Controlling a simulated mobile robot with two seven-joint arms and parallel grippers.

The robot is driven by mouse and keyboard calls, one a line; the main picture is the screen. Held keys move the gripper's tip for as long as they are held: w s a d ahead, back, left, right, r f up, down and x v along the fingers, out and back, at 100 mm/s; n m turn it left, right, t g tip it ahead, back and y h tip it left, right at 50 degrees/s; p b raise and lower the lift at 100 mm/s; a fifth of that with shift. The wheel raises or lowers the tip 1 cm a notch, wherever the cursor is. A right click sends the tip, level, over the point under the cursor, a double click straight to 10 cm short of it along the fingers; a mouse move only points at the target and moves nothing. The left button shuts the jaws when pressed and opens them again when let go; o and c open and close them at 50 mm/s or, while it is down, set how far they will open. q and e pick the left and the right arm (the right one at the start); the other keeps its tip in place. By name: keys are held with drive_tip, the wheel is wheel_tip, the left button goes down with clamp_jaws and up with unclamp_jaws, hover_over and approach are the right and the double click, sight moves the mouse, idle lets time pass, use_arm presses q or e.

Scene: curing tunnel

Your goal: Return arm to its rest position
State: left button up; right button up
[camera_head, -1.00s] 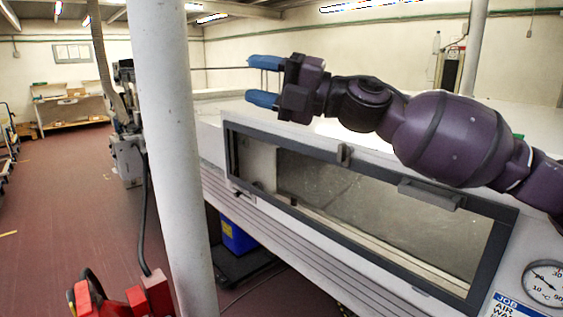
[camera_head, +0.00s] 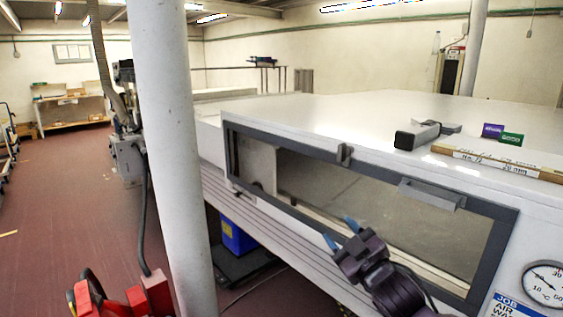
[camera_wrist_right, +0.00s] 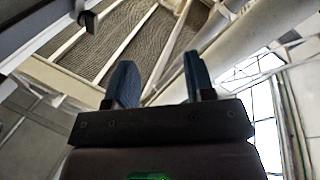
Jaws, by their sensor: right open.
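My right gripper (camera_head: 341,232) is in front of the lower part of the tunnel's window in the head view. Its dark purple arm comes up from the bottom edge. In the right wrist view its two blue fingers (camera_wrist_right: 157,85) stand apart, with nothing between them. My left gripper is not in view.
The white curing tunnel (camera_head: 290,109) with a dark-framed window (camera_head: 340,155) fills the right. On its top lie a dark-ended grey tool (camera_head: 417,135), purple and green blocks (camera_head: 511,138) and a labelled wooden strip (camera_head: 500,163). A white post (camera_head: 172,130) stands left. A gauge (camera_head: 545,283) is at lower right.

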drive_tip(key=s+d+f+m+g+h, duration=0.2)
drive_tip(key=s+d+f, duration=0.3)
drive_tip(key=s+f, duration=0.4)
drive_tip(key=s+d+f+m+g+h, duration=0.2)
drive_tip(key=s+d+f+m+h, duration=0.2)
drive_tip(key=s+f, duration=0.6)
drive_tip(key=s+d+f+m+g+h, duration=0.2)
drive_tip(key=s+d+f, duration=0.4)
drive_tip(key=s+f, duration=0.4)
wheel_tip(320, 180, down, 4)
drive_tip(key=m+h, duration=0.1)
drive_tip(key=m, duration=0.1)
drive_tip(key=shift+f+m, duration=0.15)
drive_tip(key=shift+m, duration=0.25)
